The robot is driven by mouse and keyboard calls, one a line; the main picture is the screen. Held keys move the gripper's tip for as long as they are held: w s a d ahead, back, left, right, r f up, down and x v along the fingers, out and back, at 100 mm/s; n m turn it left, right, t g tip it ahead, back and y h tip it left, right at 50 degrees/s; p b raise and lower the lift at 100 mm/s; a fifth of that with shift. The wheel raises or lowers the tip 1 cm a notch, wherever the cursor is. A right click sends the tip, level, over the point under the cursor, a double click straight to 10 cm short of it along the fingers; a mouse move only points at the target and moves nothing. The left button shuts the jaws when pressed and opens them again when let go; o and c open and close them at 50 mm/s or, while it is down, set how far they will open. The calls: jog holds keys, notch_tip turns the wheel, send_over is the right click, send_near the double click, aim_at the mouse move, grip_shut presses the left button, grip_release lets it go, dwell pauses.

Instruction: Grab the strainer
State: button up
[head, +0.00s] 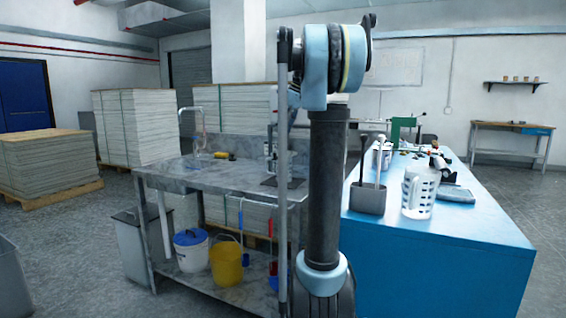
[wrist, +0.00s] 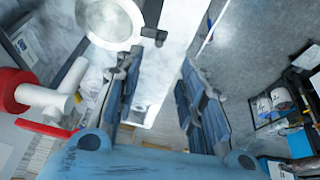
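No object is plainly a strainer. A white vessel with slot-like marks (head: 418,195) on the near part of the blue table could be it, but I cannot tell. In the wrist view my gripper (wrist: 155,98) has its two blue-grey fingers wide apart, with nothing visible between them. The gripper's fingers are not visible in the head view, where my arm stands upright in the middle. In the wrist view a round, pale, rimmed thing (wrist: 108,22) lies beyond the fingers at the upper left; I cannot tell what it is.
A grey holder (head: 368,198) with upright handles stands beside the white vessel on the blue table (head: 440,262). A grey workbench (head: 215,176) stands left of my arm, with a white bucket (head: 191,252) and a yellow bucket (head: 226,264) on its lower shelf. Stacked sheets stand behind.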

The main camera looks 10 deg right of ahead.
aim_at(282, 155)
jog(key=shift+d+x, duration=0.2)
jog(key=shift+x, duration=5.55)
jog(key=shift+c, duration=0.3)
grip_shut()
